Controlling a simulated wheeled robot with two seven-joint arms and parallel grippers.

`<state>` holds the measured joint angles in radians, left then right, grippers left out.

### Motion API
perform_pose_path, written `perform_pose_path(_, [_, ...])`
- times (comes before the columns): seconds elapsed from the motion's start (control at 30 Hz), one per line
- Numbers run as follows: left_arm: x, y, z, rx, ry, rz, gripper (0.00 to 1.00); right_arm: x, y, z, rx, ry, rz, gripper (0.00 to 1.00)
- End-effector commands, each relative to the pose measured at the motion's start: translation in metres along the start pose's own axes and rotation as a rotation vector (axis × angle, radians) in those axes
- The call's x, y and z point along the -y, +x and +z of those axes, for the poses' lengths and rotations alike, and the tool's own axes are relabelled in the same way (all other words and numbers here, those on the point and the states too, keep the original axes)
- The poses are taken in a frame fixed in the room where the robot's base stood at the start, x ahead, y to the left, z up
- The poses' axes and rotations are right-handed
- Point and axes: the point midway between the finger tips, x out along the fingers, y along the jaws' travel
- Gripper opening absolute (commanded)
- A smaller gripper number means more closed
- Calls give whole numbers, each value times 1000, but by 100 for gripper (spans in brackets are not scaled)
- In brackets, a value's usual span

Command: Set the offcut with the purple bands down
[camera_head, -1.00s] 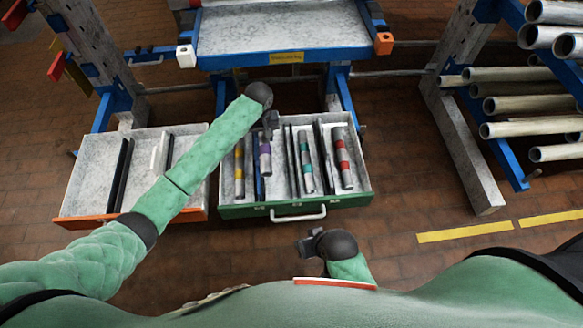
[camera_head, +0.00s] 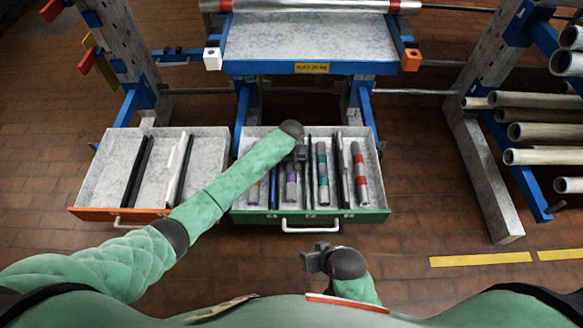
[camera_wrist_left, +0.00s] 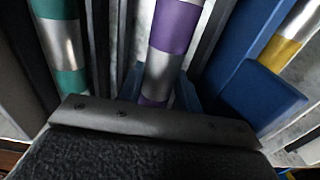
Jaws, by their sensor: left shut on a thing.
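The grey offcut with the purple bands (camera_head: 291,186) is in the green-fronted drawer (camera_head: 330,217), lined up lengthwise between dark dividers. My left gripper (camera_head: 300,153) is shut on it near its far end, and the gripper hides that end. In the left wrist view the purple-banded offcut (camera_wrist_left: 175,30) runs up from the gripper's edge, with dividers on both sides. Whether it touches the drawer floor I cannot tell. My right gripper (camera_head: 317,258) is in front of the drawer, away from the offcuts; its jaw gap is unclear.
The teal-banded offcut (camera_head: 323,175) and red-banded offcut (camera_head: 359,175) lie to the right. The yellow-banded offcut (camera_wrist_left: 285,50) lies on the other side, mostly behind my arm in the head view. An orange-fronted drawer (camera_head: 100,213) with dividers stands open at left.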

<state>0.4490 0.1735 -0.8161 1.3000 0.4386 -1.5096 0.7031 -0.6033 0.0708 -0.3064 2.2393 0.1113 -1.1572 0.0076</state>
Motion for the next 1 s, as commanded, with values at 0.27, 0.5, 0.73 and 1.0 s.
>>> perform_pose_path(0.27, [0,20,0,-1,1,0,7,0,2,1,0,0,0,36])
perform_pose_path(0.5, [0,22,0,0,0,0,7,0,1,2,2,0,0,36])
perform_pose_path(0.73, [0,23,0,0,0,0,56,0,-1,0,1,0,0,36])
perform_pose_path(1.0, [0,20,0,-1,1,0,56,0,-1,-1,-3,0,0,36])
